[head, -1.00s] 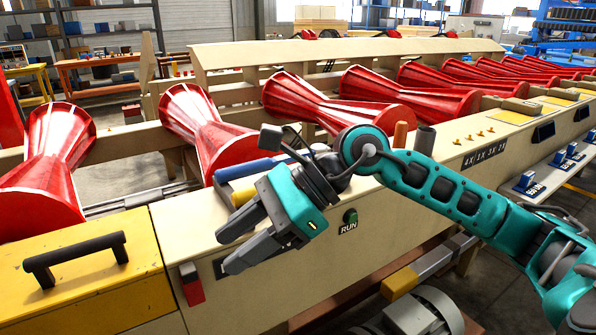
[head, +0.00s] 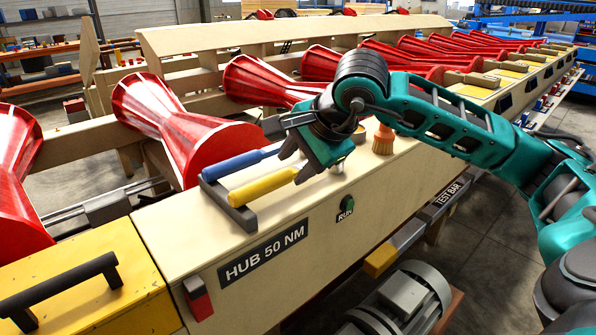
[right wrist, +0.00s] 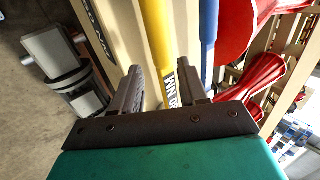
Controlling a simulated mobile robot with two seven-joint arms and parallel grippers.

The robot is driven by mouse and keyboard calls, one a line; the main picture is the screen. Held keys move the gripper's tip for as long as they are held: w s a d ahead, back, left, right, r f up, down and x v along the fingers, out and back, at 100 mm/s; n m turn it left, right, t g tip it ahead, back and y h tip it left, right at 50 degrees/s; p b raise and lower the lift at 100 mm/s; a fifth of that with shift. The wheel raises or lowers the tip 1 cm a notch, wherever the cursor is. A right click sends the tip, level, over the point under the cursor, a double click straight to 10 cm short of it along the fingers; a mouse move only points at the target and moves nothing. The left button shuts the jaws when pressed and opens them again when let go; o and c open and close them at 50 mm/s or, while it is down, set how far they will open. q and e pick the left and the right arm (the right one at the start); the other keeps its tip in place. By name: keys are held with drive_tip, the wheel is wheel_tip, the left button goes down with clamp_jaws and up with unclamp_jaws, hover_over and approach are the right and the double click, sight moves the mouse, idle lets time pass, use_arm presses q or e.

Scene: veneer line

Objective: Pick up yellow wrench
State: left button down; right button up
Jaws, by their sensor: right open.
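The yellow wrench (head: 262,186) lies on the cream top of the machine, its left end at a dark holder (head: 229,207). A blue wrench (head: 240,163) lies parallel just behind it. My right gripper (head: 290,163) is open and empty, at the right end of the yellow wrench, with its fingers pointing down and left. In the right wrist view, the yellow wrench (right wrist: 159,38) runs between and beyond the two fingertips (right wrist: 159,70). The blue wrench (right wrist: 208,30) lies just outside the right finger. I cannot tell whether a finger touches the yellow wrench.
Red flared rollers (head: 180,130) line the machine behind the wrenches. A green RUN button (head: 347,202) is on the front face. A yellow cover (head: 85,285) with a black handle is at lower left.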

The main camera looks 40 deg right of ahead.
sight(282, 175)
drive_tip(key=x, duration=0.6)
drive_tip(key=shift+w+a+f+p, duration=0.2)
drive_tip(key=shift+w+a+p, duration=0.1)
drive_tip(key=shift+p, duration=0.1)
clamp_jaws()
drive_tip(key=shift+r, duration=0.1)
